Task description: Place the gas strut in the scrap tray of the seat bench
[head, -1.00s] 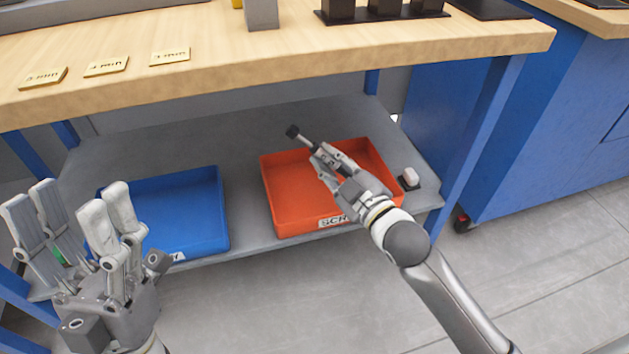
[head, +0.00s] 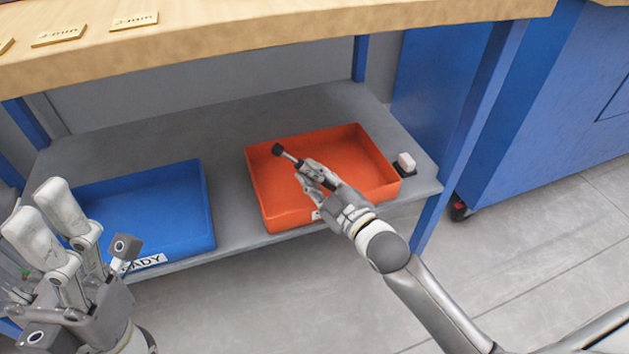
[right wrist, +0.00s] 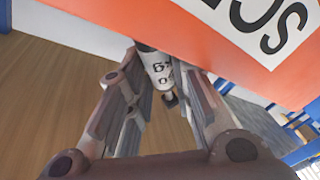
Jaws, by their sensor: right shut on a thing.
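The gas strut shows a dark square end and a thin rod (head: 290,158) in the head view. In the right wrist view its white body (right wrist: 157,68) carries black print. My right gripper (head: 312,173) is shut on the strut and holds it over the orange scrap tray (head: 378,187), tilted, dark end toward the back left. The tray's labelled front wall (right wrist: 200,45) fills the top of the right wrist view. The gripper hides part of the strut and of the tray's label. My left gripper (head: 40,228) is open and empty at the lower left, partly cut off.
A blue tray (head: 208,205) with a label ending in "ADY" stands left of the orange one on the grey shelf (head: 225,150). A small white-topped block (head: 405,162) sits right of the orange tray. The wooden bench top (head: 250,45) overhangs the shelf. A blue leg (head: 480,120) stands at right.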

